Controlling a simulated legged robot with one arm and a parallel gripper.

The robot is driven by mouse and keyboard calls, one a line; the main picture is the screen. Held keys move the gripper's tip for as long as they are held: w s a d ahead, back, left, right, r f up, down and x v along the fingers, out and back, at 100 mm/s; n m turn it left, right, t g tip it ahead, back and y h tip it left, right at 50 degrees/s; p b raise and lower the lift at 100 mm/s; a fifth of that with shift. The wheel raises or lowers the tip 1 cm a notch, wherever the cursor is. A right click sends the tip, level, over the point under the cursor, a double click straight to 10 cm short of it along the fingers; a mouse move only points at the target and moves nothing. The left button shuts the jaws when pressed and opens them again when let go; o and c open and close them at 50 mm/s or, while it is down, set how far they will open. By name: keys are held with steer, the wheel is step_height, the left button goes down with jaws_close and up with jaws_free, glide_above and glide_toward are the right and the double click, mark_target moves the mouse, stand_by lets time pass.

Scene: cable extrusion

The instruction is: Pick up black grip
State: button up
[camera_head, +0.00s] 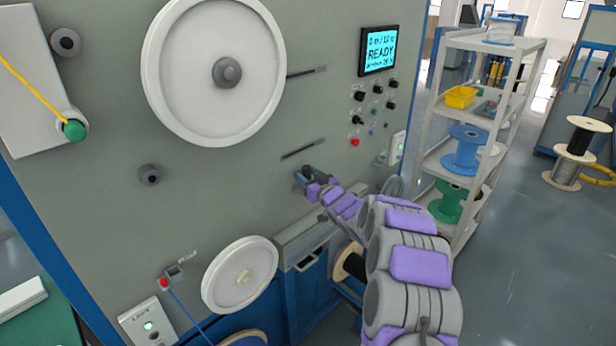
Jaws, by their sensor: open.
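My arm reaches in from the lower right toward the grey machine panel (110,120). My gripper (304,179) is at the panel face, just below the lower dark slot (303,149). It is open, small in view and partly hidden by my own wrist. Dark parts show at its tip; I cannot tell whether one of them is the black grip or whether it touches the fingers. No separate black grip can be made out clearly elsewhere. Dark round knobs sit at the upper left (65,41) and the middle left (150,174) of the panel.
A large white wheel (190,100) and a smaller one (222,285) stick out from the panel. A READY screen (380,50) sits above several knobs. A grey ledge (300,240) lies below my gripper.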

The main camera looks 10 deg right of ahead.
steer(key=shift+a, duration=0.3)
steer(key=shift+c, duration=1.4)
steer(key=shift+d, duration=0.9)
steer(key=c, duration=0.5)
jaws_close()
steer(key=shift+a, duration=0.5)
steer(key=shift+d, duration=0.35)
steer(key=shift+r, duration=0.45)
steer(key=r+p, duration=0.1)
steer(key=r, duration=0.2)
steer(key=shift+a, duration=0.2)
steer(key=s+a, duration=0.3)
steer(key=s, duration=0.4)
steer(key=s+a+r+p, duration=0.1)
steer(key=s+a, duration=0.2)
steer(key=s, duration=0.4)
steer(key=shift+s+a, duration=0.3)
